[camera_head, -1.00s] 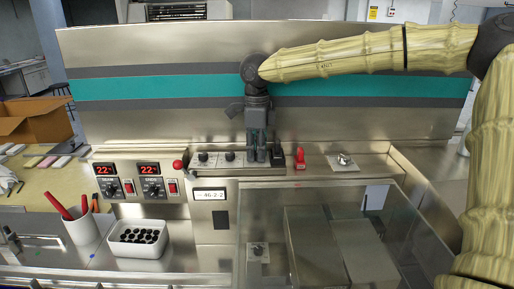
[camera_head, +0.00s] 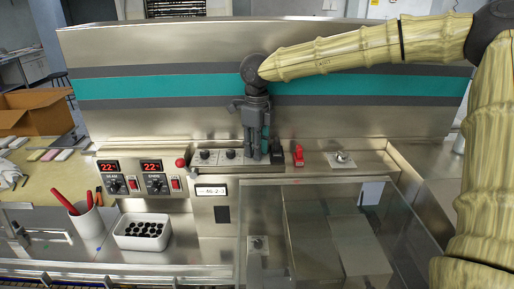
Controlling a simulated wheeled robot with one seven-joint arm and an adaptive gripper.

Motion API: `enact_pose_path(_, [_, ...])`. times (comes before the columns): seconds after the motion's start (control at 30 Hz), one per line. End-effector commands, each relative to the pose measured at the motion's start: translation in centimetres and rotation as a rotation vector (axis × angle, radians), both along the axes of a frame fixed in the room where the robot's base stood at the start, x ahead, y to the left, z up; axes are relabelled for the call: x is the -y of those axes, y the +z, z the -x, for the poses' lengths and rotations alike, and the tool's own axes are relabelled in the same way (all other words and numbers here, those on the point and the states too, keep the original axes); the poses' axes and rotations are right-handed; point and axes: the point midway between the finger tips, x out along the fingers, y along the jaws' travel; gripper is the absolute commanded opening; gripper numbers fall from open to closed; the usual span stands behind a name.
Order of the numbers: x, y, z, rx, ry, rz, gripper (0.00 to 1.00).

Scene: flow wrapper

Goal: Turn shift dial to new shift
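A row of small black dials sits on a pale plate on the machine's ledge. The left dial (camera_head: 205,155) and the middle dial (camera_head: 230,154) show. I cannot tell which one is the shift dial; any dial at my fingers is hidden. My gripper (camera_head: 252,158) points straight down at the right part of this row. Its two fingers are close together with a narrow gap, and their tips reach the plate. I cannot tell if they grip a knob. A small white code display (camera_head: 212,191) on the front below reads roughly "2-3" at its end.
A black switch (camera_head: 276,153), a red switch (camera_head: 298,155) and a silver knob (camera_head: 342,158) stand right of my gripper. A red ball-topped lever (camera_head: 181,163) stands left. A clear cover (camera_head: 325,215) lies in front. Two red temperature displays (camera_head: 108,167) are at left.

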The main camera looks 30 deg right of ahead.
Motion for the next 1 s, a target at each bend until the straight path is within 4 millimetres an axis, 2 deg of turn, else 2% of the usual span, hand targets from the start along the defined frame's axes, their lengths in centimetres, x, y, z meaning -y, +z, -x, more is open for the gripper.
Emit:
enact_pose_path(0.03, [0.0,0.0,0.0,0.0,0.0,0.0,0.42])
enact_pose_path(0.07, [0.0,0.0,0.0,0.0,0.0,0.0,0.46])
enact_pose_path(0.53, [0.1,0.4,0.1,-0.004,-0.001,0.001,0.46])
enact_pose_path(1.0, [-0.1,6.1,0.0,0.0,0.002,0.0,0.46])
